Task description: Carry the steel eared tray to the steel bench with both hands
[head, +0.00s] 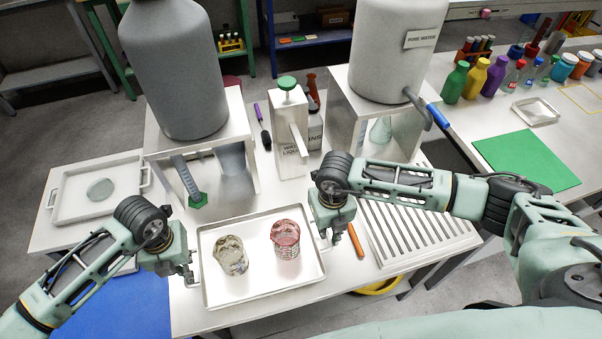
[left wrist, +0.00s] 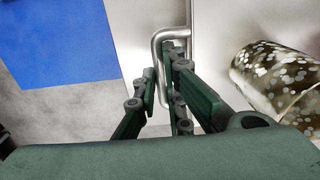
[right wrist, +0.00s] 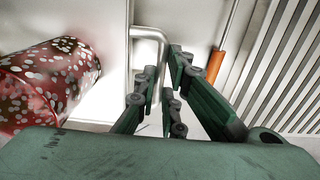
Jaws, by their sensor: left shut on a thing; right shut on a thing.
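The steel eared tray (head: 262,291) is at the front of the steel bench (head: 200,325) in the head view. It carries a beaker with grey-brown speckled contents (head: 231,256) and a beaker with red speckled contents (head: 286,240). My left gripper (head: 189,277) is shut on the tray's left ear, a bent steel handle (left wrist: 172,34) in the left wrist view. My right gripper (head: 326,240) is shut on the right ear (right wrist: 150,34), which shows in the right wrist view. I cannot tell whether the tray touches the bench or is just above it.
A slotted drain board (head: 415,225) and an orange-handled tool (head: 355,241) lie right of the tray. Behind stand a large grey vessel (head: 172,75) and a pure water tank (head: 395,50) on stands. Another eared tray (head: 75,205) holds a round dish at left.

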